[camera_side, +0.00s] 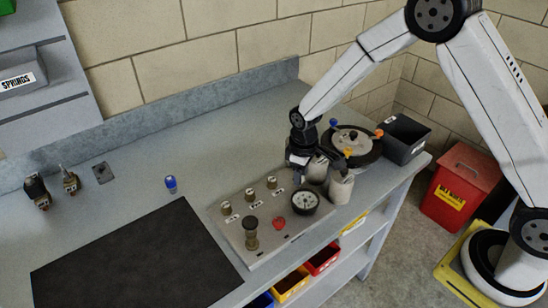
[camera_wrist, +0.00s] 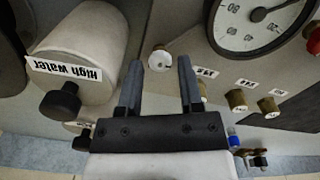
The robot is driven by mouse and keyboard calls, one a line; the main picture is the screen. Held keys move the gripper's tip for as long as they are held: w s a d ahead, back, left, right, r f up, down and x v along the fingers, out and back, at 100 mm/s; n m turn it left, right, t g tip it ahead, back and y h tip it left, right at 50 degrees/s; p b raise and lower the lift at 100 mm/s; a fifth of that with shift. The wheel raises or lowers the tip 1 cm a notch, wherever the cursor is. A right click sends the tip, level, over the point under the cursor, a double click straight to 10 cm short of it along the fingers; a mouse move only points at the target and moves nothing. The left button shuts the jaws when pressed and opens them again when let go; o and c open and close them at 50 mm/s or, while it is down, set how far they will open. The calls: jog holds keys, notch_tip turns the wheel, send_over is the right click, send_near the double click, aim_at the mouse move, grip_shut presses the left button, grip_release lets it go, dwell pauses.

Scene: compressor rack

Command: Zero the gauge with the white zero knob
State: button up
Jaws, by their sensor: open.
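Whether the fingers are down at knob height is unclear. The round gauge (camera_wrist: 250,22), white-faced with a dark rim, is partly cut off at the top of the wrist view. In the side view the gauge (camera_side: 304,203) sits at the panel's right, just below my gripper (camera_side: 299,172). The knob is not distinguishable there.
The panel (camera_side: 234,238) carries several brass knobs (camera_side: 249,195), a red knob (camera_side: 279,223) and a dark-topped post (camera_side: 251,232). Pale canisters (camera_side: 341,187) stand close to my gripper. One canister (camera_wrist: 85,40) reads "High water". A black mat (camera_side: 135,265) lies left.

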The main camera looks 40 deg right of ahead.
notch_tip(320, 180, up, 6)
jog(key=shift+r, duration=0.5)
jog(key=shift+s+d, duration=0.1)
jog(key=shift+s, duration=0.05)
jog(key=s+d+r+m+t, duration=0.1)
jog(key=s+d+r+m, duration=0.1)
jog(key=s, duration=0.6)
jog(key=s+d+r+m+t, duration=0.1)
jog(key=s+d+m, duration=0.1)
jog(key=s, duration=0.6)
jog(key=shift+s+d+r+m+t, duration=0.3)
jog(key=shift+r+m, duration=0.1)
jog(key=shift+m, duration=0.1)
